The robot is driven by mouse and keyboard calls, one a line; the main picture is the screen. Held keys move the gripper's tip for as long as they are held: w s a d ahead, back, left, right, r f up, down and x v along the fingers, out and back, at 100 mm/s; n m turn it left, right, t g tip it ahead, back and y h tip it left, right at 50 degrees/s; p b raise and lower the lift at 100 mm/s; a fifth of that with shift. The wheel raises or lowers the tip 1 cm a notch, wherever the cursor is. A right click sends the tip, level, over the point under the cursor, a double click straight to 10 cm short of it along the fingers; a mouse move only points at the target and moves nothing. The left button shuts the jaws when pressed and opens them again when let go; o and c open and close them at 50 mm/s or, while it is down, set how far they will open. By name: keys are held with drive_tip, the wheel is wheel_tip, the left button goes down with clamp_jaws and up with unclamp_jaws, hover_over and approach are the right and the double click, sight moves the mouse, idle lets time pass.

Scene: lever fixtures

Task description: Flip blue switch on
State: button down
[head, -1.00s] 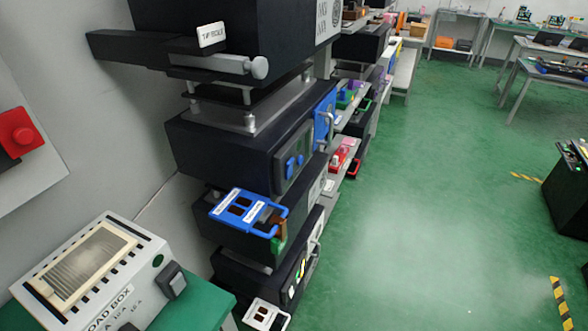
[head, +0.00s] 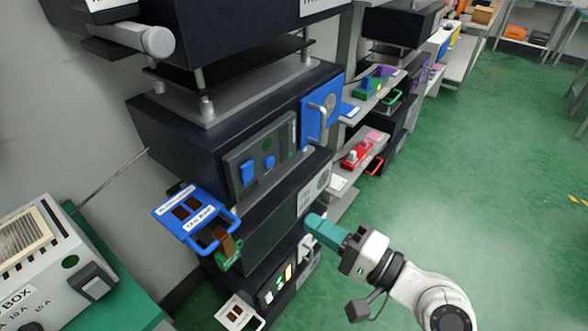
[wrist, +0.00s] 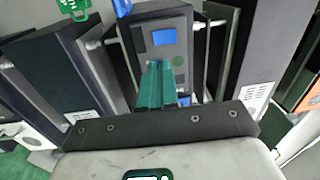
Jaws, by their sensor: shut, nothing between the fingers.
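A dark box (head: 165,140) carries a grey front panel with two blue switches, a left one (head: 247,173) and a right one (head: 269,162). Which way they are set is too small to tell. My gripper (head: 314,222) has teal fingers, shut and empty. In the head view it shows below and right of the switches, apart from them. In the wrist view the shut fingers (wrist: 158,68) point at the panel, with a blue switch (wrist: 164,37) beyond their tips and a smaller blue piece (wrist: 184,101) to their right.
A blue panel with a handle (head: 320,113) sits right of the switches. A blue handled frame (head: 185,210) juts out below left, with a green piece (head: 230,258) under it. A grey load box (head: 60,260) stands at lower left. Green floor is free at right.

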sight(248, 169)
drive_tip(key=shift+w+d+r, duration=0.3)
drive_tip(key=shift+w+r, duration=0.05)
drive_tip(key=shift+r, duration=0.3)
drive_tip(key=shift+w, duration=0.1)
drive_tip(key=p+x, duration=0.1)
drive_tip(key=x, duration=0.3)
drive_tip(key=p+x, duration=0.1)
drive_tip(key=x, duration=0.4)
drive_tip(key=p+x, duration=0.1)
drive_tip(key=x, duration=0.4)
drive_tip(key=shift+r, duration=0.3)
drive_tip(key=shift+a+r, duration=0.1)
drive_tip(key=shift+r, duration=0.05)
